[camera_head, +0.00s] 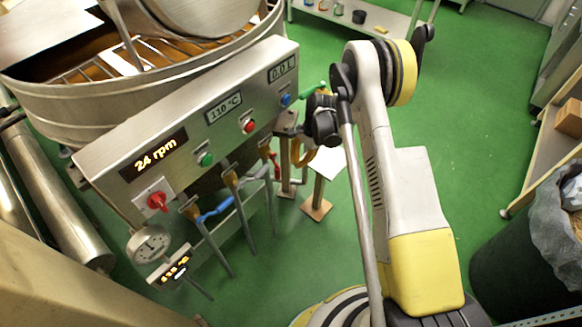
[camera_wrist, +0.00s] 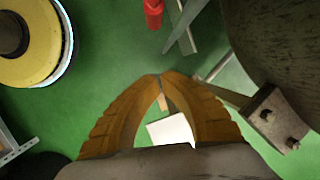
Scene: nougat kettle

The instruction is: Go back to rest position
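My gripper (camera_head: 303,154) hangs beside the right end of the kettle's control panel (camera_head: 185,125), partly hidden by my own arm. In the wrist view its two orange-brown fingers (camera_wrist: 160,77) curve together and meet at the tips. I see nothing held between them. A white plate (camera_wrist: 172,130) shows lower down through the gap between the fingers. The steel kettle (camera_head: 60,108) stands at the upper left in the head view, with brown content under a grate.
The panel carries a red knob (camera_head: 157,201) and coloured buttons. Valves with a blue handle (camera_head: 216,210) and a red handle (camera_wrist: 153,14) are below it. A dark bin (camera_head: 520,245) with a bag and a shelf stand right. Green floor (camera_head: 470,110) is clear behind my arm.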

